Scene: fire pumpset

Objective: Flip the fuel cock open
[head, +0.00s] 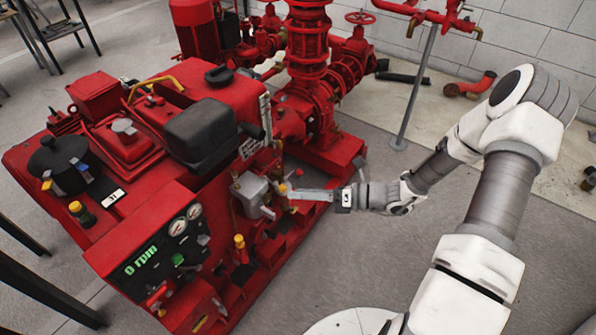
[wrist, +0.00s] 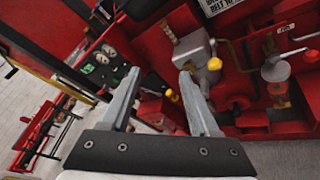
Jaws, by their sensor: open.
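My gripper (wrist: 160,76) is open and empty, its two fingers pointing at the side of the red engine. In the head view the gripper (head: 292,194) is beside a grey box (head: 250,190) on the engine. A yellow knob (wrist: 214,64) on a grey lever from the grey box (wrist: 191,48) is just right of the right fingertip in the wrist view. A small yellow knob (wrist: 170,93) shows between the fingers, farther back. A red-knobbed part (wrist: 311,56) with a small tag (wrist: 284,28) is at the right. I cannot tell which of these is the fuel cock.
The gauge panel (head: 170,248) with a green rpm display is left of my gripper. Another yellow knob (head: 239,240) stands below the grey box. A thin grey post (head: 418,85) stands behind my arm.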

